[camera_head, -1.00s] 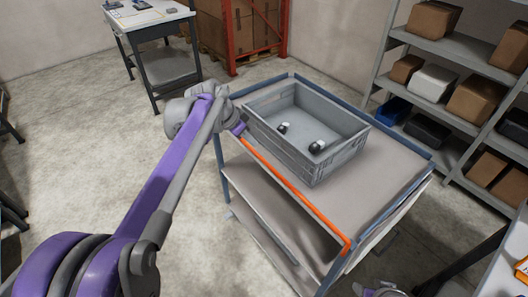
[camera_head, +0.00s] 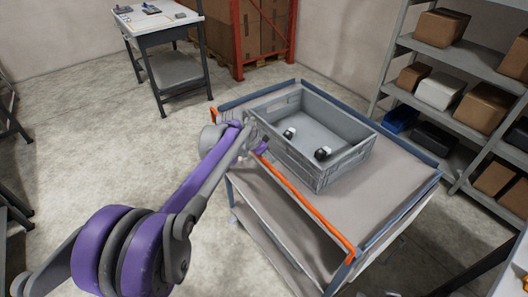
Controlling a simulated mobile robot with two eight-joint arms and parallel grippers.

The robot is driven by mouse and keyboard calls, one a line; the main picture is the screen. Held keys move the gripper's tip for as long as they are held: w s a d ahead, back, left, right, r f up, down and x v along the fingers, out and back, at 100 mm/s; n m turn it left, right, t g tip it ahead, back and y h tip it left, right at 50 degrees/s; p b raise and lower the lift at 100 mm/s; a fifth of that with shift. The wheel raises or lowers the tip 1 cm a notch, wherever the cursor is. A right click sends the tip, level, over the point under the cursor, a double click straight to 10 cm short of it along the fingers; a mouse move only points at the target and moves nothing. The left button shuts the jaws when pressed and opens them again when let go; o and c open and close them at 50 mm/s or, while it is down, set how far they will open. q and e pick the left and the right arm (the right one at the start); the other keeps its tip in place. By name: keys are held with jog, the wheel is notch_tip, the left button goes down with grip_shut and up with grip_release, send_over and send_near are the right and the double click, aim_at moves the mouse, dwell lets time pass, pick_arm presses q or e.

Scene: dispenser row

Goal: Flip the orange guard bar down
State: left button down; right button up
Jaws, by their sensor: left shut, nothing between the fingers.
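The orange guard bar (camera_head: 306,205) runs along the near-left top edge of a grey cart (camera_head: 385,190). Its far end (camera_head: 213,115) shows beyond my arm, and its near end is at the cart's front corner. The stretch between is hidden behind my left wrist. The bar appears to sit at the height of the cart's top, with short bent ends. My left gripper (camera_head: 262,147) is shut and empty, beside the bar's far half, close to the crate's corner. I cannot tell if it touches the bar. My right gripper is not in view.
A grey crate (camera_head: 335,171) with two small black-and-white items stands on the cart beside the bar. Shelves with boxes (camera_head: 440,90) stand at the right. A small table (camera_head: 165,27) stands at the back left. The floor left of the cart is clear.

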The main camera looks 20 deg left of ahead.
aim_at(266, 164)
pick_arm(q)
jog(key=shift+w+d+f, duration=0.1)
jog(key=shift+f, duration=0.2)
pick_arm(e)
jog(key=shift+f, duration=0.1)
pick_arm(q)
jog(key=shift+s+a+t, duration=0.2)
jog(key=shift+s+t, duration=0.1)
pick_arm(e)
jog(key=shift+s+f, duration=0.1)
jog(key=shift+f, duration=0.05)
